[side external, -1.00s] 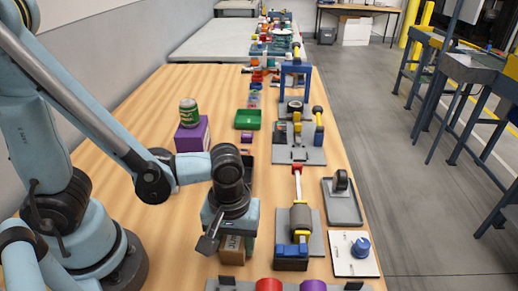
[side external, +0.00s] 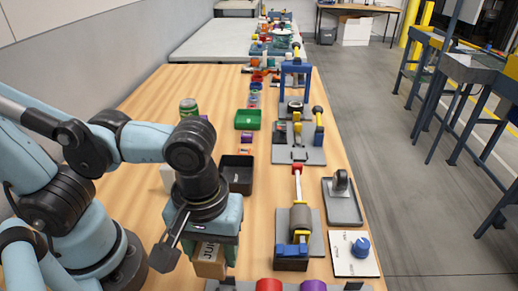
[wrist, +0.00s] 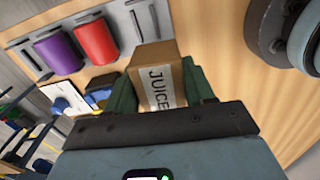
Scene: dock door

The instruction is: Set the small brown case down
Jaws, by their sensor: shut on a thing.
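A black open bin (side external: 238,174) stands just behind my gripper. A green tray (side external: 248,119) and a green can (side external: 188,107) are farther back. A grey board with red (side external: 269,286) and purple (side external: 313,286) cylinders lies at the front edge.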

